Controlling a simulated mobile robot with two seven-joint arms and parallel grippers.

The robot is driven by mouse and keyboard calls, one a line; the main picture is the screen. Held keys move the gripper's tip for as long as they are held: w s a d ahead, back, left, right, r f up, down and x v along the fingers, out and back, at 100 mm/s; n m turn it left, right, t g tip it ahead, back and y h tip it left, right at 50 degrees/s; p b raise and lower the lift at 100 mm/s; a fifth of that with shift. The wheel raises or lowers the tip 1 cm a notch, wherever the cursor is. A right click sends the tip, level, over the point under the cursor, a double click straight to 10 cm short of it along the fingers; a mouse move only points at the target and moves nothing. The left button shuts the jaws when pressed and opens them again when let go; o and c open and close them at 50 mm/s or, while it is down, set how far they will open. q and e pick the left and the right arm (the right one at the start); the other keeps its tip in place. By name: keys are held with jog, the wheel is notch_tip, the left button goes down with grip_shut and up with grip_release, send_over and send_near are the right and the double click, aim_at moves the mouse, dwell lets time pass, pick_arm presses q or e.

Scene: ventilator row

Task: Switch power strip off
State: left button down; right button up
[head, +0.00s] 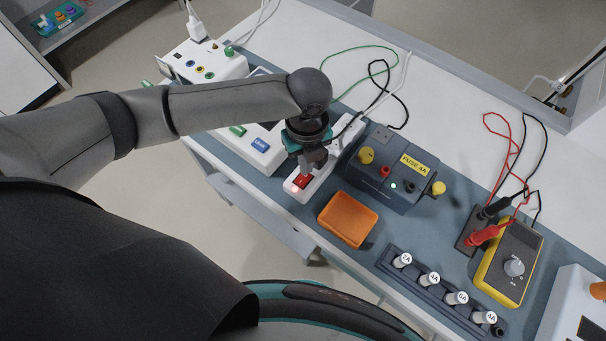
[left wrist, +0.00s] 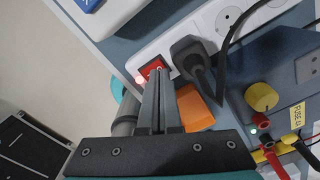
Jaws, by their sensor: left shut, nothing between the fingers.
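The white power strip (head: 322,177) lies on the bench with its red rocker switch (head: 301,181) at the near end. A small light glows beside the switch. In the left wrist view the red switch (left wrist: 152,68) shows just beyond my fingertips, and a black plug (left wrist: 190,57) sits in the socket beside it. My left gripper (head: 306,172) is shut and empty, pointing down at the switch; its fingertips (left wrist: 158,75) overlap the switch's edge in the picture. I cannot tell whether they touch it. My right gripper is not in view.
An orange tray (head: 330,232) and a grey-blue fuse box (head: 377,195) stand right of the strip. A rack of white fuses (head: 420,290) and a yellow multimeter (head: 490,285) are farther right. A white device (head: 262,158) stands left. Cables run behind.

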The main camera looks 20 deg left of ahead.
pick_arm(q)
jog(key=shift+f+b, duration=0.45)
jog(key=shift+f, duration=0.55)
dwell(0.8)
jog(key=shift+r, duration=0.1)
notch_tip(320, 180, up, 7)
jog(key=p, duration=0.8)
dwell(0.4)
jog(key=shift+d, duration=0.1)
